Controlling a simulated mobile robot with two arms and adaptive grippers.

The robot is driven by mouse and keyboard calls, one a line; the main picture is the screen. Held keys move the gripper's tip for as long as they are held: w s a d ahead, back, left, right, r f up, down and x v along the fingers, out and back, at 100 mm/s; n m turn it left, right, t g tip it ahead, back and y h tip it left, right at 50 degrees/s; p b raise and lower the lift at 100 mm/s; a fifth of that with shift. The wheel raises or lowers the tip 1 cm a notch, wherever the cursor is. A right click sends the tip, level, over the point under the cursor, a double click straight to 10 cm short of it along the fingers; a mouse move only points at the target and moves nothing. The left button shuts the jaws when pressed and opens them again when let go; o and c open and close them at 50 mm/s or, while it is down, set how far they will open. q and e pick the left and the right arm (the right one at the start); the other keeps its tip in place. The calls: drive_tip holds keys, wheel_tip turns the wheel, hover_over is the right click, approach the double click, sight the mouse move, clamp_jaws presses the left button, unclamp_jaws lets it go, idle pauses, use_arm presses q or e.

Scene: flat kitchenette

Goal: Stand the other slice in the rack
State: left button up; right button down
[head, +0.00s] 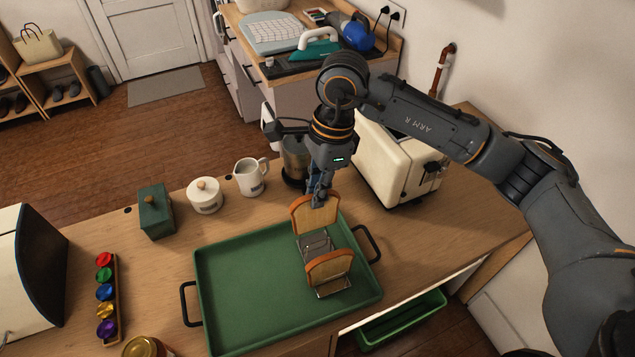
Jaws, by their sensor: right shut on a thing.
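My right gripper (318,200) points down and is shut on the top edge of a slice of toast (314,217). That slice is upright at the far end of the wire toast rack (317,244); I cannot tell whether its lower edge rests in the rack. A second slice (331,269) stands upright at the near end of the rack. The rack is on the right side of a green tray (245,275). My left gripper is not in view.
A cream toaster (390,165) stands right of the gripper, close to my arm. A white mug (250,177), a sugar pot (204,195) and a green box (156,212) line the counter's back. The tray's left half is clear.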

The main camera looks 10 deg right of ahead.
sight(317, 210)
wheel_tip(317, 210, down, 2)
drive_tip(key=shift+f+b, duration=0.2)
drive_tip(key=shift+b, duration=0.1)
wheel_tip(317, 210, down, 4)
drive_tip(key=b, duration=0.4)
drive_tip(key=shift+r, duration=0.25)
drive_tip(key=c, duration=1.3)
unclamp_jaws()
drive_tip(key=shift+r+p, duration=1.55)
drive_tip(key=shift+r, duration=2.5)
